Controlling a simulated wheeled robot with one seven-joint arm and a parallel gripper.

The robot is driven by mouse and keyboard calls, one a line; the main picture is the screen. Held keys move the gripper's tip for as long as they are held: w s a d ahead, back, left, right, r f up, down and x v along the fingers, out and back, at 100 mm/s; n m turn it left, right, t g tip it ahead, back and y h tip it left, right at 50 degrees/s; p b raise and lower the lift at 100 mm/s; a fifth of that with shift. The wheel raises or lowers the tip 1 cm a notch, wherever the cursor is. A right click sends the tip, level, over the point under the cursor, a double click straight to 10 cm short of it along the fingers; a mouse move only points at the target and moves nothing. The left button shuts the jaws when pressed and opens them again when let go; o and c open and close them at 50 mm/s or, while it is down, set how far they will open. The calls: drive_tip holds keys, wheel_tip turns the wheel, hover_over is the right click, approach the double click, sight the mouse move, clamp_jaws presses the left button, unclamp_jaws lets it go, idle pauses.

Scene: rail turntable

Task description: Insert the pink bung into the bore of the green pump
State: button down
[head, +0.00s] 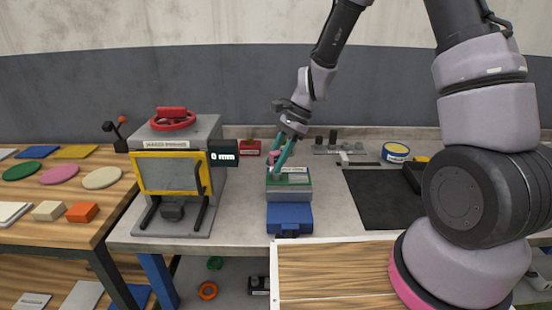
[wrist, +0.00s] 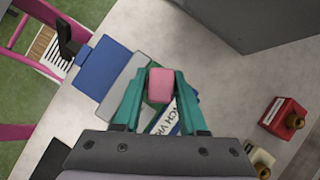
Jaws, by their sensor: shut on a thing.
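The pink bung (wrist: 160,85) is held between the teal fingers of my gripper (wrist: 160,92) in the wrist view. In the head view my gripper (head: 277,165) points down over the bench vice, with a bit of the pink bung (head: 272,156) showing. A green part (head: 289,180), which looks like the green pump, sits at the top of the grey and blue bench vice (head: 290,215), just below the fingertips. Its bore is hidden by the bung and fingers. I cannot tell whether the bung touches the pump.
A press (head: 175,185) with a red handwheel and yellow frame stands left of the vice. A red box (head: 249,147) is behind it. A black mat (head: 382,200) and a blue and yellow tin (head: 396,152) lie to the right. A wooden table (head: 60,222) holds flat coloured pieces.

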drive_tip(key=shift+f, duration=1.3)
drive_tip(key=shift+c, duration=1.9)
unclamp_jaws()
drive_tip(key=shift+r, duration=0.1)
drive_tip(key=v, duration=1)
drive_tip(key=shift+d+r, duration=0.2)
drive_tip(key=shift+r, duration=0.1)
drive_tip(key=shift+w, duration=0.1)
